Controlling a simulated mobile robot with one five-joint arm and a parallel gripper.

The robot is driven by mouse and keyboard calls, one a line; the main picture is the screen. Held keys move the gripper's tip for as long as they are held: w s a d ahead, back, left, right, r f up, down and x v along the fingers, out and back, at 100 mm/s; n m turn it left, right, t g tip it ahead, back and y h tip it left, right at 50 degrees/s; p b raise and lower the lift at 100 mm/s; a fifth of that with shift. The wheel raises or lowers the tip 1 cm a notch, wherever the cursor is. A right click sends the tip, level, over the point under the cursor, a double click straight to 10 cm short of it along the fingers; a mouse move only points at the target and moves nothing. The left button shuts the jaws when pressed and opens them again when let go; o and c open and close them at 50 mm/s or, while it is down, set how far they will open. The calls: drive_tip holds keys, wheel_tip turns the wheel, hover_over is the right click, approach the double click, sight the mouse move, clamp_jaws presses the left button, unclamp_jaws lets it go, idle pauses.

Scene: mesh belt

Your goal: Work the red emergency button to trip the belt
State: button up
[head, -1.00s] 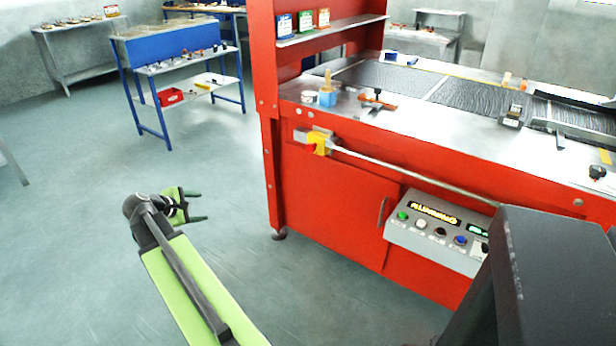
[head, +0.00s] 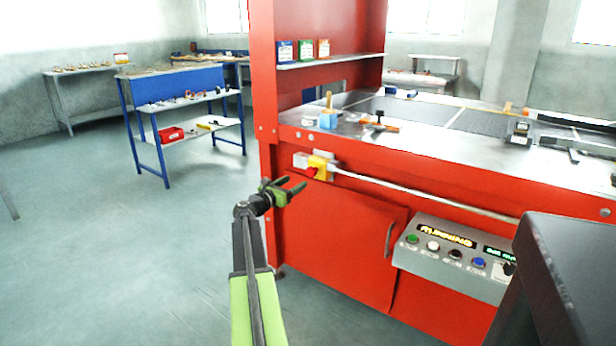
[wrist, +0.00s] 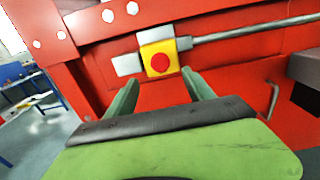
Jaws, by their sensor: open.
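The red emergency button (wrist: 160,62) is a round red knob on a yellow box (wrist: 158,42), fixed to the red front panel of the belt machine. In the head view the red button (head: 311,172) shows on the left part of the panel, partly side-on. My gripper (head: 297,186) is open and empty, just in front of and a little below the button. In the wrist view my gripper (wrist: 163,82) has its two fingers apart, with the button between and beyond their tips. I see no contact with the button.
A metal conduit (head: 430,194) runs right from the yellow box. A grey control panel (head: 455,256) with several buttons and a lit display projects at lower right. A door handle (head: 389,240) sticks out below. The floor at left is open.

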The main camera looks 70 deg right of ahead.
sight(310, 173)
drive_tip(key=x, duration=0.9)
drive_tip(key=shift+s+d, duration=0.1)
drive_tip(key=shift+d, duration=0.2)
clamp_jaws()
